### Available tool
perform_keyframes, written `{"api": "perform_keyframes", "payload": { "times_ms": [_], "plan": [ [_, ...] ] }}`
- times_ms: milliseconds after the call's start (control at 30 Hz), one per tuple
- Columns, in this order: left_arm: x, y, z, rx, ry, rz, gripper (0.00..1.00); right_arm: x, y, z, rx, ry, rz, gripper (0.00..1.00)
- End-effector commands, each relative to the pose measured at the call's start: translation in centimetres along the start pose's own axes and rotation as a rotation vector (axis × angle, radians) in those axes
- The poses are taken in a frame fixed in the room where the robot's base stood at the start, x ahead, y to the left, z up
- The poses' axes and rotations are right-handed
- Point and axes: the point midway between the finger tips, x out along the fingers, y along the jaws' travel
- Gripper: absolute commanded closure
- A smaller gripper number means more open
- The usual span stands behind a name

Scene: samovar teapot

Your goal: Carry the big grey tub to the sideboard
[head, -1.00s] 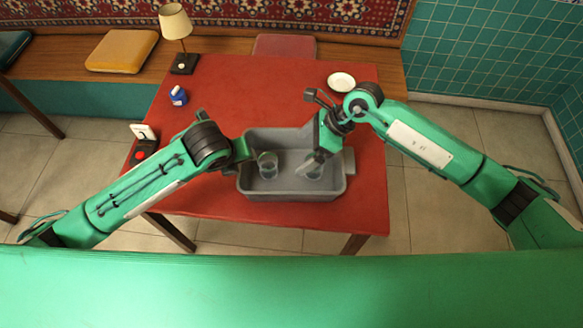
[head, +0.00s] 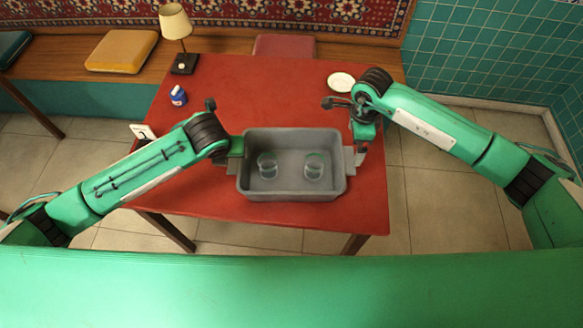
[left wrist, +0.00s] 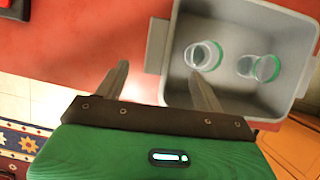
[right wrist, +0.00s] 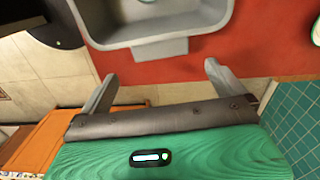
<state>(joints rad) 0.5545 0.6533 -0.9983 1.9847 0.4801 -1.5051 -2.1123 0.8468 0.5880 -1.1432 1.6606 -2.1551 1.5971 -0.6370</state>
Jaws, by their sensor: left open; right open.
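The big grey tub (head: 290,194) stands on the red table near its front edge. Two clear glasses (head: 267,172) (head: 313,172) stand inside it. My left gripper (head: 236,158) is at the tub's left end; in the left wrist view its open fingers (left wrist: 160,82) point towards the tub's end handle (left wrist: 156,45), with nothing between them. My right gripper (head: 360,152) is at the tub's right end; in the right wrist view its open, empty fingers (right wrist: 160,74) point at the other handle (right wrist: 160,48). I cannot make out a sideboard.
The red table (head: 250,85) is clear behind the tub. A white saucer (head: 341,81) lies at its back right. A cushioned bench (head: 122,51) runs behind.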

Motion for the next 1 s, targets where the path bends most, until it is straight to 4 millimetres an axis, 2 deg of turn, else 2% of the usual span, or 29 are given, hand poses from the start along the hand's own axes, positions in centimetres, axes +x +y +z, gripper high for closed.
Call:
{"api": "perform_keyframes", "payload": {
  "times_ms": [33,300,500,700,1000],
  "plan": [
    [1.1,-0.1,-0.1,-0.002,0.002,0.000,0.31,1.1,0.1,0.1,0.000,0.000,0.004,0.00],
    [6.4,0.0,-0.1,-0.002,0.003,0.001,0.31,6.5,0.2,0.1,0.001,-0.001,0.004,0.00],
    [9.5,-0.1,0.0,-0.002,0.001,0.000,0.31,9.5,0.1,0.1,0.001,0.000,0.003,0.00],
    [11.0,0.0,0.1,-0.002,-0.001,0.000,0.31,11.0,0.1,0.0,0.000,-0.001,0.002,0.00],
    [11.2,0.0,0.0,-0.001,-0.001,-0.001,0.31,11.2,0.1,0.0,0.000,-0.001,0.001,0.00]
  ]
}}
